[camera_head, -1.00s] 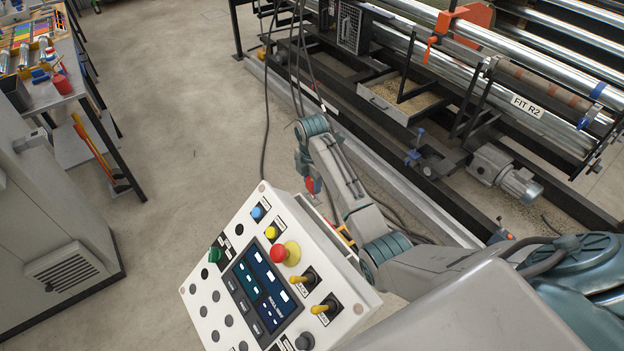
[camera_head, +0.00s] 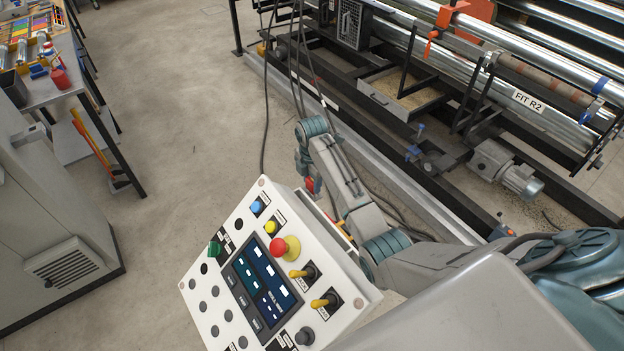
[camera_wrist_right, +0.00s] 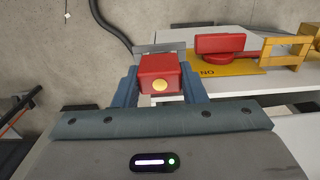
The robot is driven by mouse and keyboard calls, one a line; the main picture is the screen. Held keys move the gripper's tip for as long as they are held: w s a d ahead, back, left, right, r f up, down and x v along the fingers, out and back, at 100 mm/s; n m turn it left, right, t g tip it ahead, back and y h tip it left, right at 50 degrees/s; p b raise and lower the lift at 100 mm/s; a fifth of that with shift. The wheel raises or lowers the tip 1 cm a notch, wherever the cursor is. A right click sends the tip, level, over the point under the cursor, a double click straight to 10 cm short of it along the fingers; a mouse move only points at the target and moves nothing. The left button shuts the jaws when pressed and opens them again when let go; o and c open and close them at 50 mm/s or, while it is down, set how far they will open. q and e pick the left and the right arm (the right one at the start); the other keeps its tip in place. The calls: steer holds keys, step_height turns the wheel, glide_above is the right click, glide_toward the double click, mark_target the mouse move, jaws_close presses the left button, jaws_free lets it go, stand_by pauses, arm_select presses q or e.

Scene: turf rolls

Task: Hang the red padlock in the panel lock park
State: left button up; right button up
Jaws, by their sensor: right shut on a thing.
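The red padlock (camera_wrist_right: 160,76) is between the two blue fingers of my right gripper (camera_wrist_right: 162,88) in the right wrist view, with a round yellow spot on its near face. The gripper is shut on it. In the head view my right gripper (camera_head: 308,180) and the padlock's red body (camera_head: 312,185) are behind the upper right edge of the control panel (camera_head: 340,318), partly hidden. Beside the padlock in the right wrist view, a yellow plate (camera_wrist_right: 228,70) with a red switch handle (camera_wrist_right: 222,45) sits on the panel's side. I cannot identify the lock park for certain. My left gripper is not in view.
The panel face carries a red mushroom button (camera_head: 284,247), coloured buttons and yellow toggles. A dark hose (camera_wrist_right: 112,28) hangs close to the gripper. A machine frame with rollers (camera_head: 520,95) stands behind. A workbench (camera_head: 62,95) is at the left, with open floor between.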

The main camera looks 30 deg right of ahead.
steer(key=shift+f, duration=0.55)
steer(key=o, duration=1.1)
steer(key=shift+r, duration=0.1)
steer(key=shift+r+b, duration=0.35)
steer(key=shift+b, duration=0.05)
step_height(320, 180, up, 6)
steer(key=shift+r+b, duration=0.25)
steer(key=shift+b, duration=1)
step_height(320, 180, up, 2)
steer(key=shift+r+p, duration=0.1)
steer(key=shift+p, duration=0.55)
steer(key=shift+r+p, duration=0.6)
steer(key=shift+r, duration=0.1)
steer(key=shift+f, duration=0.1)
